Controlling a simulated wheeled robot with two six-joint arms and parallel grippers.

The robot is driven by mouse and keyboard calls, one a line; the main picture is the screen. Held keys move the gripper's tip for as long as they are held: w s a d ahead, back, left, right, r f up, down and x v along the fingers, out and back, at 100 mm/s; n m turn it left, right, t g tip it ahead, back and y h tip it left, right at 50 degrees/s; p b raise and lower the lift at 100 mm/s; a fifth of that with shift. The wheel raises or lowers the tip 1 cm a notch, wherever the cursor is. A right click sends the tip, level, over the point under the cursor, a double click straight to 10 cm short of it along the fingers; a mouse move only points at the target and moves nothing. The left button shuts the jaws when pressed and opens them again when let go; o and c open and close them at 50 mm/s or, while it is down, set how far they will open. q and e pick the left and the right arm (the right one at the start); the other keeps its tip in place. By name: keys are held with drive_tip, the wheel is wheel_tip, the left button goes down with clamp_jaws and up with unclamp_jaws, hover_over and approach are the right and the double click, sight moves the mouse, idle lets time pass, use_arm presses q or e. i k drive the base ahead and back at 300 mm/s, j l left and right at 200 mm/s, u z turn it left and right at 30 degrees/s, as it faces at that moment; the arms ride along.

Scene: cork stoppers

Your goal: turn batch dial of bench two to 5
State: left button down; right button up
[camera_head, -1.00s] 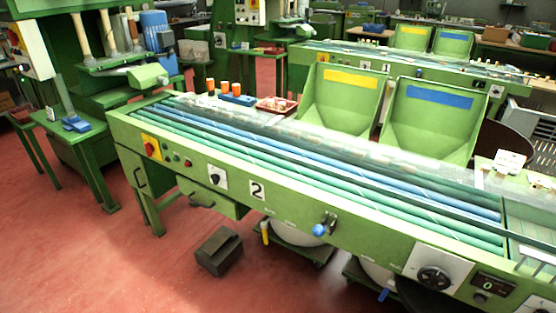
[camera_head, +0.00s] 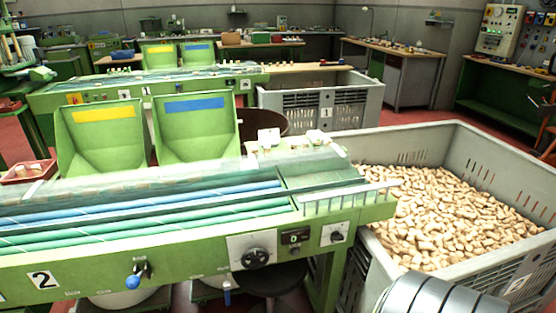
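Bench two, a green bench with a white number 2 plate (camera_head: 43,279), runs across the left and middle of the head view. Near its right end, a pale plate carries a large black round dial (camera_head: 255,258). Its scale marks are too small to read. Right of it is a small dark counter display (camera_head: 295,237) that shows 0. Farther right, a smaller dark knob (camera_head: 337,236) sits on a white plate. I cannot read which of these controls is labelled as the batch dial. Neither of my grippers is in view.
A large grey crate (camera_head: 470,140) full of corks stands against the bench's right end. A blue-knobbed lever (camera_head: 133,281) sticks out of the bench front. A dark round stool-like shape (camera_head: 270,280) is below the dial. Bench one (camera_head: 60,99) stands behind.

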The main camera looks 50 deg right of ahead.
sight(335, 236)
drive_tip(key=z, duration=2)
